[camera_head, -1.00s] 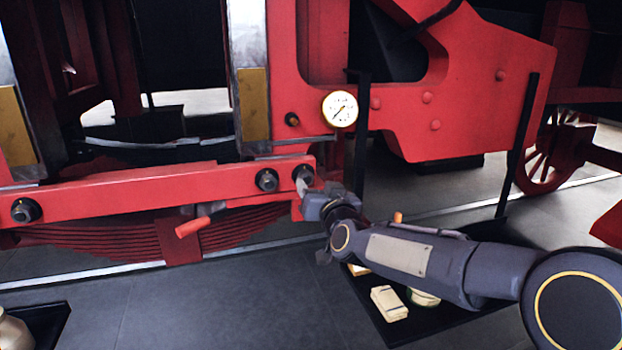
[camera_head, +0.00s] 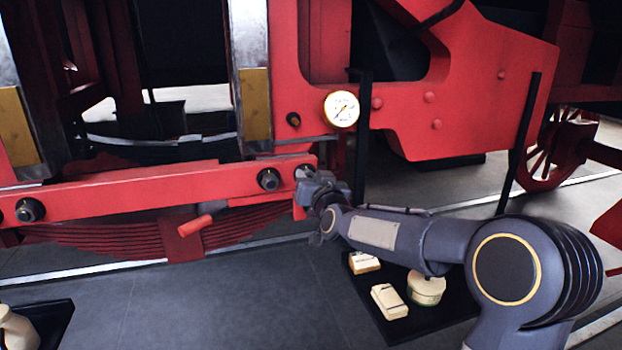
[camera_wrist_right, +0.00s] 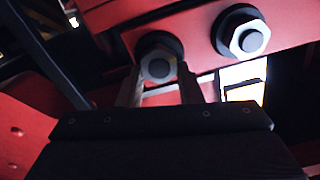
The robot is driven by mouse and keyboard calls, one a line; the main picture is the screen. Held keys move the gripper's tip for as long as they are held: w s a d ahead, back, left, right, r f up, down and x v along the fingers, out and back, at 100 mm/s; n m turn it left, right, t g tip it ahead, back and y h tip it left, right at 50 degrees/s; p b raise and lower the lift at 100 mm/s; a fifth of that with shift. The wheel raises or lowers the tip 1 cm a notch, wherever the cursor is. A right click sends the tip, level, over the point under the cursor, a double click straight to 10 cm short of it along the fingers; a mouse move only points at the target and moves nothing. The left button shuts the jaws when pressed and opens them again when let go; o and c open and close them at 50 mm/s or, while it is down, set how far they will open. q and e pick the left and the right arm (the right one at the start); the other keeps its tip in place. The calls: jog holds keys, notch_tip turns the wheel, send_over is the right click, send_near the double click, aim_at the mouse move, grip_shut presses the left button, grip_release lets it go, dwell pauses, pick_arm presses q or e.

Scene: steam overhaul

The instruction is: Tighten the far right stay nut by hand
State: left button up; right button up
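The far right stay nut (camera_wrist_right: 158,66), a dark hex nut with a pale rim on a round collar, sits at the right end of the red bar (camera_head: 140,188). In the right wrist view the two fingers of my right gripper (camera_wrist_right: 160,82) stand apart, one on each side of the nut, tips close to its flats. I cannot tell whether they press on it. In the head view my right gripper (camera_head: 306,180) covers most of this nut. A neighbouring stay nut (camera_head: 268,179) is free; it also shows in the wrist view (camera_wrist_right: 249,39). My left gripper is not in view.
Another nut (camera_head: 29,210) sits at the bar's left end. A red handle (camera_head: 195,226) juts out below the bar. A pressure gauge (camera_head: 341,109) is above right. A black tray (camera_head: 445,322) with pale boxes and a round tin (camera_head: 426,288) lies on the floor under my right arm.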

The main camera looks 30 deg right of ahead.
jog(key=shift+c, duration=0.5)
jog(key=shift+d+f+m+b, duration=0.1)
jog(key=shift+f+m+b, duration=0.05)
jog(key=shift+m+b, duration=1.8)
jog(key=shift+d+f+m+b, duration=0.15)
jog(key=shift+m+b, duration=1.15)
jog(key=shift+m, duration=1.35)
jog(key=shift+d+f+m+b, duration=0.1)
jog(key=shift+f+m+b, duration=0.05)
jog(key=shift+m+b, duration=1.8)
jog(key=shift+m+p, duration=0.3)
jog(key=shift+m, duration=0.25)
jog(key=o, duration=1)
jog(key=shift+s, duration=0.1)
